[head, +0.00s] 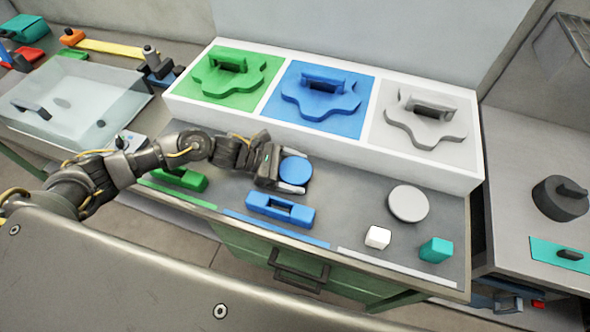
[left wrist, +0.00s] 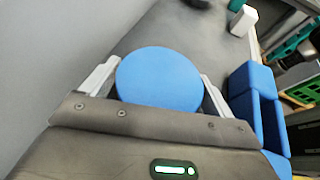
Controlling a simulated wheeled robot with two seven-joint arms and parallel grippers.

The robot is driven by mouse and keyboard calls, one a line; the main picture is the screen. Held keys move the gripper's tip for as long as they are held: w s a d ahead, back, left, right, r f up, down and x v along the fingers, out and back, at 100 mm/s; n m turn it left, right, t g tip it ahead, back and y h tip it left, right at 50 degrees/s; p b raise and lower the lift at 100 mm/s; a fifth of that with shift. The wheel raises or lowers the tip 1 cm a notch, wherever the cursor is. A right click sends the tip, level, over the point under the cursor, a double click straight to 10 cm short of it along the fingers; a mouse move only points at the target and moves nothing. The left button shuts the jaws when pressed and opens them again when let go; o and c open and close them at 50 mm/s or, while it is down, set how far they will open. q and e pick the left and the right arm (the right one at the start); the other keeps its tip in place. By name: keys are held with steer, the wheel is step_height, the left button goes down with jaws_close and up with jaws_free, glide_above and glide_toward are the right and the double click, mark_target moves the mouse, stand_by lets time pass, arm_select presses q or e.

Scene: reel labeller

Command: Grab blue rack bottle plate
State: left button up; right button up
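A round blue disc (head: 296,170) lies between the two pale fingers of my left gripper (head: 291,171), over the grey worktop. In the left wrist view the disc (left wrist: 158,79) fills the space between the fingers, with one on each side close to its rim. I cannot tell whether they press on it. The blue rack section (head: 362,120) behind holds a blue lobed plate (head: 318,105) with an upright handle. A blue block with a slot (head: 280,210) lies in front of the gripper and shows at the right in the left wrist view (left wrist: 250,98). My right gripper is not in view.
The white rack also has a green section (head: 212,97) and a grey one (head: 378,137). A grey disc (head: 408,203), white cube (head: 377,237) and teal block (head: 436,249) stand to the right. A green block (head: 184,181) lies left, beside my arm. A clear bin (head: 75,125) is far left.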

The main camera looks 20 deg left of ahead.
arm_select(q)
steer(key=c, duration=0.6)
steer(key=shift+r, duration=0.1)
